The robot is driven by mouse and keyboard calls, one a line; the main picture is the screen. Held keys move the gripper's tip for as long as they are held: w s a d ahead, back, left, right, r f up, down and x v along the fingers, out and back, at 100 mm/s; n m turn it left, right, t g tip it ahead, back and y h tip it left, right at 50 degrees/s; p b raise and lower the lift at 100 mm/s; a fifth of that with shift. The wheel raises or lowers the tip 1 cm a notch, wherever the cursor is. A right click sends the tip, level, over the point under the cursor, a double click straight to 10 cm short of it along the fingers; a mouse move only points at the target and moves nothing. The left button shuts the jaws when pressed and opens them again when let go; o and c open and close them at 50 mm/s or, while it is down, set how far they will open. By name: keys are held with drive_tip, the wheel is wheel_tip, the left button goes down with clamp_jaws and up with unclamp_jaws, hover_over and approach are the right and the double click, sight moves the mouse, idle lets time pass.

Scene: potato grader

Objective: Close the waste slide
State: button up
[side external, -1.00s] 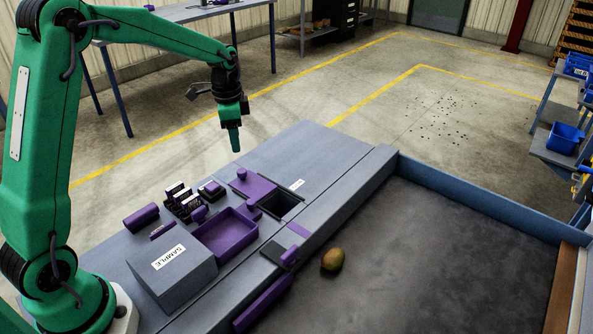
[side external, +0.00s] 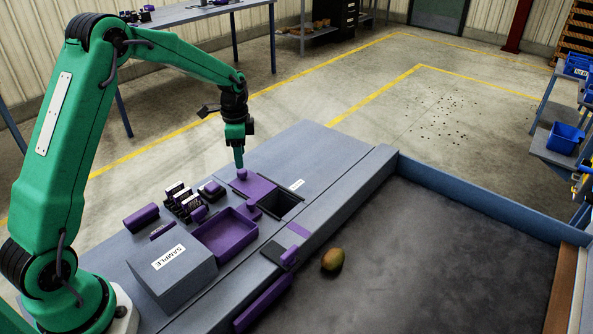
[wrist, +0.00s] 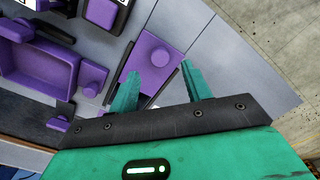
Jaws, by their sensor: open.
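The waste slide (side external: 256,188) is a flat purple plate with a round knob (side external: 242,174) at its far left end. A dark opening (side external: 283,206) shows uncovered at its right. My gripper (side external: 239,163) points down, its fingertips at or just above the knob; contact cannot be told. In the wrist view the open jaws (wrist: 156,74) stand apart, with the knob (wrist: 158,57) seen between and beyond the tips. The plate also shows in the wrist view (wrist: 165,36). Nothing is held.
A purple tray (side external: 224,232), a grey box marked SAMPLE (side external: 172,268) and several small black and purple parts stand near the slide. A brown potato (side external: 332,259) lies on the dark bed (side external: 420,250). The bench beyond the slide is clear.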

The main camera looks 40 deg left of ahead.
sight(242, 170)
drive_tip(key=shift+f, duration=2.5)
clamp_jaws()
drive_tip(key=shift+d, duration=4.75)
